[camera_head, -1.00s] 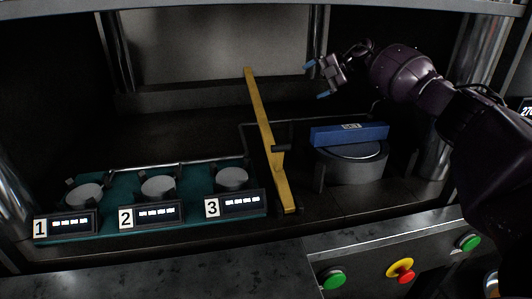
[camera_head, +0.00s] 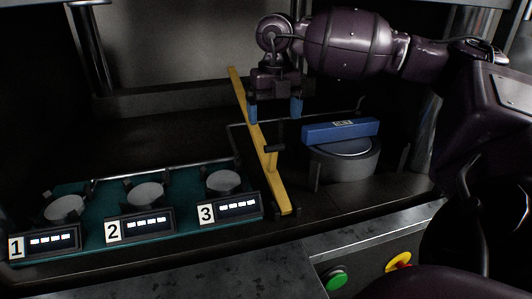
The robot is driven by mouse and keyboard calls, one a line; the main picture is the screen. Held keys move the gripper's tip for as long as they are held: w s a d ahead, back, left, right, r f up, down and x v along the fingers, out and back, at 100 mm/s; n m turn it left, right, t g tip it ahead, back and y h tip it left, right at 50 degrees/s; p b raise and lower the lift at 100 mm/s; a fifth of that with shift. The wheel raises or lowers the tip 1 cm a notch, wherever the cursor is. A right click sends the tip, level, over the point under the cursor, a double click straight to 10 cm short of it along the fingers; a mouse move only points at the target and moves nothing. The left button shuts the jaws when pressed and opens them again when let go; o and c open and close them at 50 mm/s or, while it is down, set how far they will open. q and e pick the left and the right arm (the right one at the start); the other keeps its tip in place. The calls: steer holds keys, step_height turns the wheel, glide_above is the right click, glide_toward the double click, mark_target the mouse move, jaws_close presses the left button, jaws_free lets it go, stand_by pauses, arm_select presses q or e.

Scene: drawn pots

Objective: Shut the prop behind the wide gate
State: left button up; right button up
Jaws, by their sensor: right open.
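A long yellow bar (camera_head: 258,140), which looks like the gate, runs from the back to the front between the numbered stations and the round stand. A blue block (camera_head: 340,131) with a small pale label, perhaps the prop, lies on the grey round stand (camera_head: 345,162) to the right of the bar. My right gripper (camera_head: 274,110) is open and empty, with blue fingertips pointing down. It appears above the handle; its left fingertip overlaps the bar in the picture. I cannot tell whether it touches. My left gripper is out of view.
A teal mat (camera_head: 95,198) at left holds several round pads and displays numbered 1 (camera_head: 45,243), 2 (camera_head: 140,225) and 3 (camera_head: 229,208). A thin dark rail passes behind the stand.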

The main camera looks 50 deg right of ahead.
mark_target(275, 146)
steer(key=shift+s+d+f, duration=0.15)
steer(key=shift+s, duration=0.05)
steer(key=shift+f, duration=0.35)
step_height(275, 146, down, 9)
steer(key=shift+r+b, duration=0.1)
steer(key=shift+b, duration=0.25)
steer(key=shift+f, duration=0.5)
steer(key=shift+c, duration=0.2)
